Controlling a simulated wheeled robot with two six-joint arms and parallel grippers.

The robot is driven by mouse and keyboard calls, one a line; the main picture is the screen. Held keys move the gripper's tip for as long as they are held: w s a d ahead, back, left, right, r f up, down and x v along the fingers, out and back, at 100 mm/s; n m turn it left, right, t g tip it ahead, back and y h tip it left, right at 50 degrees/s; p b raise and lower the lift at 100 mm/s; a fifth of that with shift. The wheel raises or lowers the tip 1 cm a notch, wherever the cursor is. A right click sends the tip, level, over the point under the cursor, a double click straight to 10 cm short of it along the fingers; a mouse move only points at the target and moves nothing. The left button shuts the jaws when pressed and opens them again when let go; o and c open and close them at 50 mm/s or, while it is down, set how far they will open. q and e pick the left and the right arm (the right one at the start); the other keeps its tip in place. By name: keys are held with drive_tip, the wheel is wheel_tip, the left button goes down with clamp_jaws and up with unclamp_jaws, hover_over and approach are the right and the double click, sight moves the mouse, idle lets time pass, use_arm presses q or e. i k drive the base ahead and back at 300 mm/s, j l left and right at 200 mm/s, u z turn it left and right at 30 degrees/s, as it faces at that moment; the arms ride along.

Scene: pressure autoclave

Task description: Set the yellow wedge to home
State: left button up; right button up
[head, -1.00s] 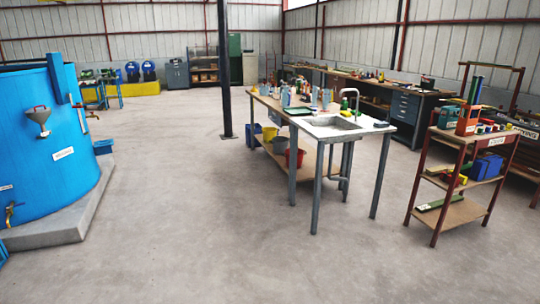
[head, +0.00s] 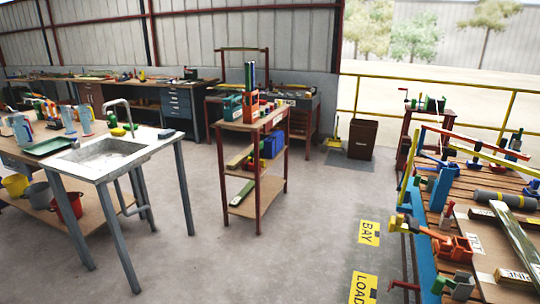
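I cannot pick out a yellow wedge for certain, and no place marked home is readable. A small yellow piece (head: 400,223) shows at the left edge of the slatted workbench (head: 485,245) on the right, but its shape is too small to tell. Another small yellow item (head: 118,131) lies by the sink. Neither of my grippers is in view.
A sink table (head: 128,165) stands at left with buckets beneath. A red-framed shelf cart (head: 258,200) holding tools stands mid-view. A brown bin (head: 362,139) and yellow railing (head: 375,80) are behind. The floor between cart and workbench is open, with yellow "BAY" (head: 369,232) and "LOAD" (head: 363,288) markings.

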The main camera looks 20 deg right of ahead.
sight(396, 222)
drive_tip(key=i+z, duration=0.2)
drive_tip(key=z, duration=0.25)
drive_tip(key=i+z, duration=0.25)
drive_tip(key=z, duration=0.2)
drive_tip(key=i+z, duration=0.2)
drive_tip(key=z, duration=0.25)
drive_tip(key=i+j+z, duration=0.2)
drive_tip(key=z, duration=0.25)
drive_tip(key=i+j+z, duration=0.2)
drive_tip(key=z, duration=0.2)
drive_tip(key=i+j+z, duration=0.25)
drive_tip(key=z, duration=0.2)
drive_tip(key=i+j+z, duration=0.25)
drive_tip(key=j+z, duration=0.15)
drive_tip(key=i+j, duration=0.15)
drive_tip(key=j, duration=0.2)
drive_tip(key=i+j+z, duration=0.1)
drive_tip(key=j, duration=0.2)
drive_tip(key=i+j, duration=0.2)
drive_tip(key=j, duration=0.15)
drive_tip(key=i+j, duration=0.15)
drive_tip(key=j, duration=0.2)
drive_tip(key=z, duration=0.05)
